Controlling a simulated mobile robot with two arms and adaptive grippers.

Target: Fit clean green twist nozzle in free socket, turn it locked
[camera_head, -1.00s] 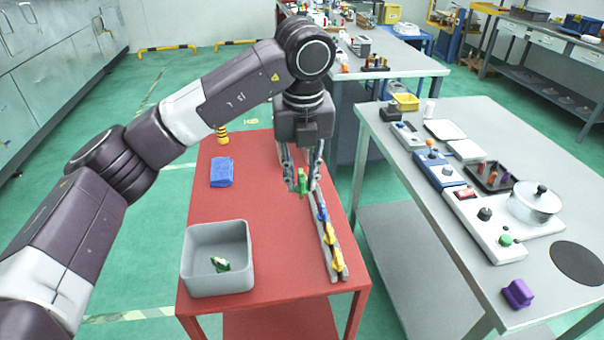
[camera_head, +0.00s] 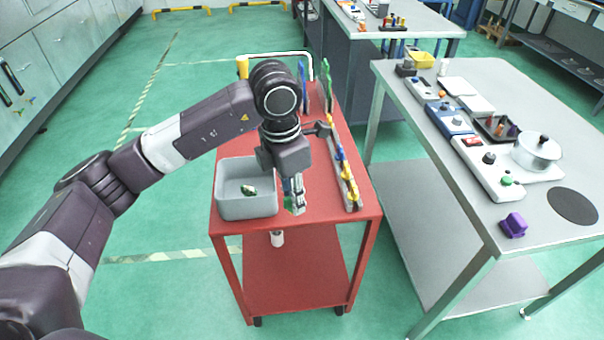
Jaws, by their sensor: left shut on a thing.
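My left gripper (camera_head: 294,207) points down over the front of the red cart (camera_head: 285,280), just right of the grey bin. It is shut on a green nozzle (camera_head: 288,203), mostly hidden between the fingers. The socket rail (camera_head: 352,204) runs along the cart's right side, right of the gripper and apart from it. Blue and yellow nozzles (camera_head: 345,175) stand in the rail; its far part is partly hidden by my gripper. Another green nozzle (camera_head: 248,190), with pale patches, lies in the grey bin (camera_head: 245,212). My right gripper is out of view.
A grey table (camera_head: 440,165) at the right holds a pot (camera_head: 537,152), control boxes and a purple block (camera_head: 513,225). Tall green and blue items (camera_head: 328,85) stand at the cart's far end. Green floor is free between cart and table.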

